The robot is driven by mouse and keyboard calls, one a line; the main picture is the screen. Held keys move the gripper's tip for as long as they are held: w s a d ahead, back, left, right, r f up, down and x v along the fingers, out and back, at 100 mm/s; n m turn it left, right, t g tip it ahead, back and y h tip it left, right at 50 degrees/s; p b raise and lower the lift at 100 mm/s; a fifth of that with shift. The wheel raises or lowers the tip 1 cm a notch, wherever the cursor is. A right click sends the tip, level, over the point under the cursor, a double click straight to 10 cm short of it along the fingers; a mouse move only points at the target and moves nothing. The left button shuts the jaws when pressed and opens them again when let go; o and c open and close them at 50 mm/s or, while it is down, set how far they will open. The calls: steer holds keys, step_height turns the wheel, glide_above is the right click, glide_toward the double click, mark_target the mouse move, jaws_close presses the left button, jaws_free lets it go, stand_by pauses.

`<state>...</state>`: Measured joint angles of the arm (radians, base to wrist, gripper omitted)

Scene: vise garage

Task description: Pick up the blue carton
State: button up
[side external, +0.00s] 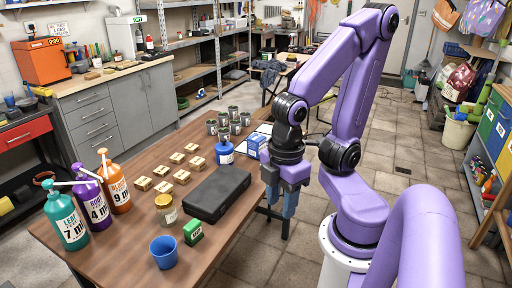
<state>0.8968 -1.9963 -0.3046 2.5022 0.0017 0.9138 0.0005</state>
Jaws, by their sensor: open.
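The blue carton (257,145) is a small blue and white box. It stands upright near the right edge of the wooden table, in the side external view, close to a white sheet. My gripper (280,206) points down, open and empty, below and right of the carton in the picture. It appears by the table's right edge, apart from the carton. My wrist covers the area just right of the carton. The gap between the fingers shows only partly.
A black case (217,192) lies left of my gripper. A blue jar (225,153) stands just left of the carton, with several cans (235,124) behind. Small wooden blocks, pump bottles, a blue cup (164,252) and a green box (193,231) occupy the table's left and front.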

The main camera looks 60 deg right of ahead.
stand_by(0.4)
steer(key=o, duration=1)
